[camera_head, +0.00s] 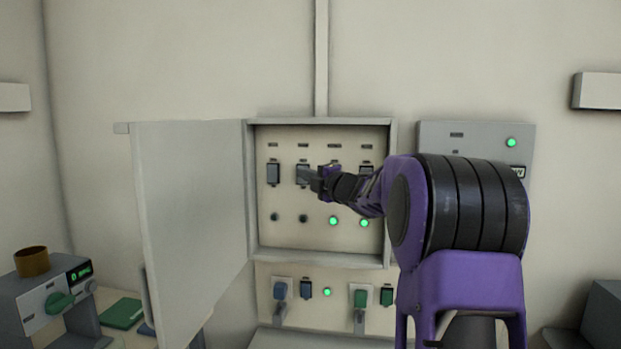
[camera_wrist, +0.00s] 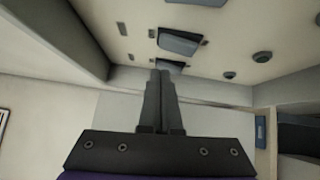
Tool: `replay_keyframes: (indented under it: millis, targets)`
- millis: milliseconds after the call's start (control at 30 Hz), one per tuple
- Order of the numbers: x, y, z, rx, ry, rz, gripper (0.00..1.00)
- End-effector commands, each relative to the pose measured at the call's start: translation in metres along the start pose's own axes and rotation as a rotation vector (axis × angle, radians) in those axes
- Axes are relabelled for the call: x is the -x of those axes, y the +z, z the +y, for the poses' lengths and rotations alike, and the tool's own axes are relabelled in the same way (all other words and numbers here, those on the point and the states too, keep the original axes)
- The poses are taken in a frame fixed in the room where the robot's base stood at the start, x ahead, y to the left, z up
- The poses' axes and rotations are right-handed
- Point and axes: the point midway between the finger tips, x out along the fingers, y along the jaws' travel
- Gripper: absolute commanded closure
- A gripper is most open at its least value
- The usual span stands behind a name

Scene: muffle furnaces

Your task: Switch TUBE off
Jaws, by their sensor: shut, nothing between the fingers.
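An open grey wall cabinet holds a cream panel (camera_head: 290,238) with a row of dark rocker switches. The far-left switch (camera_head: 273,174) is clear in view; the second switch (camera_head: 302,171) is partly behind my gripper (camera_head: 314,180). My gripper is shut and empty, its tips at or just in front of the second switch; contact cannot be told. In the wrist view, the shut fingers (camera_wrist: 161,73) overlap the edge of one switch (camera_wrist: 172,66), with another switch (camera_wrist: 180,43) beyond. The labels are too small to read, so TUBE cannot be picked out.
Below the switches, two left lamps (camera_head: 289,218) are dark and two right lamps (camera_head: 349,222) glow green. The cabinet door (camera_head: 190,220) stands open at left. A grey box (camera_head: 480,140) is at right. Lower switches (camera_head: 320,293) sit underneath.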

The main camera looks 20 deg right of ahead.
Motion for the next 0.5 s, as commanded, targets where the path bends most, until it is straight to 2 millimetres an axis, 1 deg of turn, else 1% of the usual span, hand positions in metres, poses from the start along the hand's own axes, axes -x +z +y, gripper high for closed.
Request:
replay_keyframes:
  millis: [67,200,300,400,500]
  targets:
    - [-0.002,-0.006,0.001,0.000,0.001,0.002,1.00]
    - [0.034,-0.004,0.007,0.003,-0.001,-0.004,1.00]
    - [0.056,-0.004,0.011,0.003,0.000,-0.002,1.00]
    - [0.074,-0.004,0.013,0.002,-0.001,-0.001,1.00]
    - [0.086,-0.004,0.015,0.002,0.000,0.000,1.00]
